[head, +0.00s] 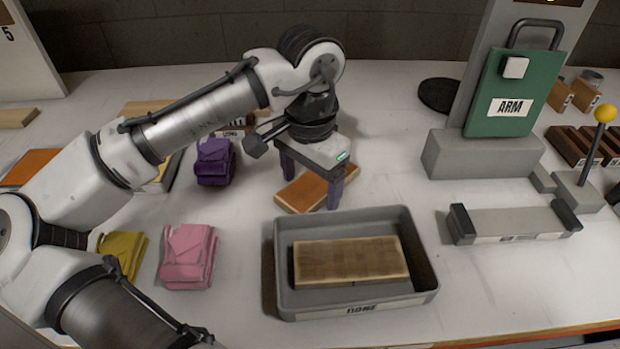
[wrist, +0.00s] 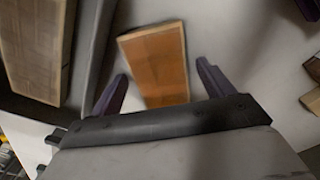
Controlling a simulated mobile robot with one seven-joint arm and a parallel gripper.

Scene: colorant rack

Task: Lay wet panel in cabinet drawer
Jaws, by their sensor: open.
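An orange-brown wooden panel (head: 307,192) lies flat on the table behind the grey tray; it also shows in the wrist view (wrist: 157,65). Whether its face is wet cannot be told. My gripper (head: 312,190) points down over this panel, open and empty. In the wrist view my gripper (wrist: 162,72) has one dark purple finger on each side of the panel, apart from it. No cabinet drawer can be made out for certain in these views.
A grey tray (head: 430,270) labelled DONE holds a checkered wooden block (head: 350,262). Pink (head: 188,257), olive (head: 122,252) and purple (head: 214,162) folded cloths lie left. A low grey holder (head: 515,222) and a green ARM plate (head: 512,85) stand right. Another orange panel (head: 28,167) is far left.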

